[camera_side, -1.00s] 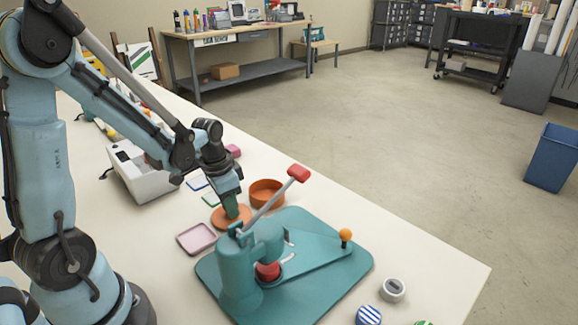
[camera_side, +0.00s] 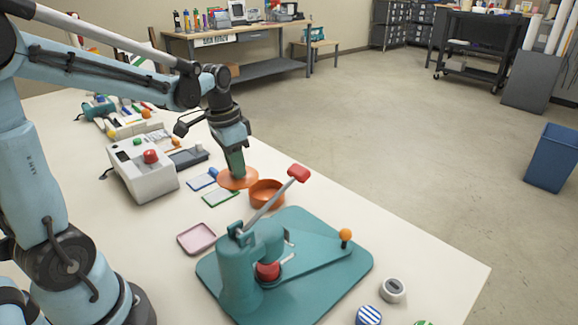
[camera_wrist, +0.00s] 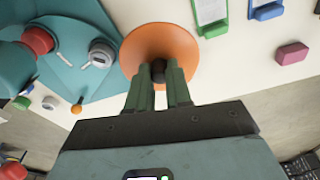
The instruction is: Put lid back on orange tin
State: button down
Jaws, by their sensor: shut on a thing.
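The orange lid (camera_side: 238,179) is a flat disc with a dark knob, held level above the table. My gripper (camera_side: 236,172) is shut on the knob; in the wrist view the green fingers (camera_wrist: 158,76) close on it and the orange lid (camera_wrist: 160,45) spreads out behind them. The open orange tin (camera_side: 267,193) stands on the table just to the right of the lid and a little lower in the side view. The lid's right edge comes close to the tin's rim in the picture. The tin does not show in the wrist view; the lid may hide it.
A teal press (camera_side: 325,262) with a red-tipped lever (camera_side: 299,173) stands in front of the tin. A pink tray (camera_side: 196,239), a green-edged card (camera_side: 221,197) and a white machine with a red button (camera_side: 150,182) lie to the left. Round badges (camera_side: 393,290) lie front right.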

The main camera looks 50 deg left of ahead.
jog(key=w, duration=0.8)
jog(key=shift+s+d+f, duration=0.1)
jog(key=shift+f, duration=3.15)
jog(key=shift+f, duration=0.15)
jog(key=c, duration=1)
grip_release()
jog(key=shift+o, duration=0.7)
jog(key=o, duration=0.4)
